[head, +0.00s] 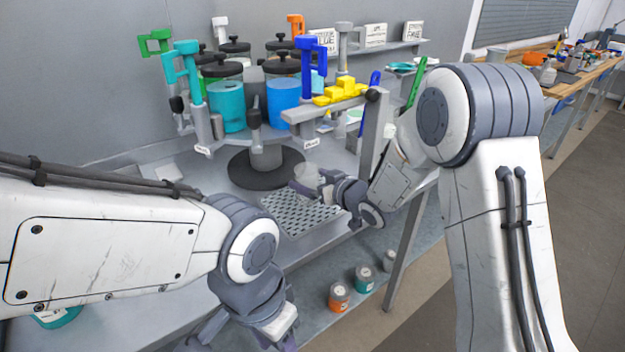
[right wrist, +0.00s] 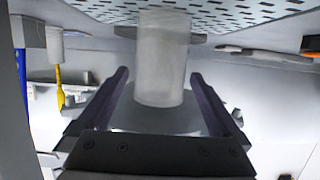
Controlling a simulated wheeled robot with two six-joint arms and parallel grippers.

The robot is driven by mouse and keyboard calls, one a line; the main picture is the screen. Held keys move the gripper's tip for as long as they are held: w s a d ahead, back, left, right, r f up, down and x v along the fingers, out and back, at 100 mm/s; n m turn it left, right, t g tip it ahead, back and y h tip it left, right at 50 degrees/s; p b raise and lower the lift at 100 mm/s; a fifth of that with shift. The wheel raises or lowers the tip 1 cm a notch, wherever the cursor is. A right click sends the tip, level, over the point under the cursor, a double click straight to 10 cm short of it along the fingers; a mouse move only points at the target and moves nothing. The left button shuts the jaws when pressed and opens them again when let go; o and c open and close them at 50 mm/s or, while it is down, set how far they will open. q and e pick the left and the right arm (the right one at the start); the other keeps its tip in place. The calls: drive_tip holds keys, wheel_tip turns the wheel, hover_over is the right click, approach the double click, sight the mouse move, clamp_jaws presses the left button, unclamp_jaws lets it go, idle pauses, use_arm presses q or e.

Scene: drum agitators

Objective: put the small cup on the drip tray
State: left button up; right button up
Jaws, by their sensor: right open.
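The small cup (head: 307,174) is pale and translucent. In the right wrist view the cup (right wrist: 162,60) stands between the two fingers of my right gripper (right wrist: 165,95), with a gap on each side. That gripper (head: 308,188) is open. The drip tray (head: 298,216) is a perforated metal plate on the bench, and it fills the top of the right wrist view (right wrist: 235,12). The cup's end overlaps the tray's edge there; I cannot tell exactly how it rests. My left gripper (head: 250,338) is at the bottom of the head view, its fingers cut off.
A dark round base (head: 240,172) carries the drum stand behind the tray. A teal drum (head: 227,105) and a blue drum (head: 284,100) hang on it. A yellow piece (head: 341,91) lies on a grey arm. Small jars, one orange (head: 339,297), stand on a lower shelf.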

drive_tip(key=shift+d+r, duration=0.1)
drive_tip(key=shift+r, duration=0.2)
drive_tip(key=v, duration=1.2)
drive_tip(key=s+a+f+g+h, duration=0.1)
drive_tip(key=s+g, duration=0.5)
drive_tip(key=s, duration=0.9)
drive_tip(key=s+a+f+g+h, duration=0.1)
drive_tip(key=s+f+g+h, duration=0.2)
drive_tip(key=s, duration=1.2)
drive_tip(key=g+h, duration=0.2)
drive_tip(key=h, duration=0.1)
drive_tip(key=shift+s+a+g+h+b, duration=0.25)
drive_tip(key=shift+a+g+h+b, duration=0.05)
drive_tip(key=shift+a+g+b, duration=0.1)
wheel_tip(320, 180, up, 3)
drive_tip(key=p, duration=0.3)
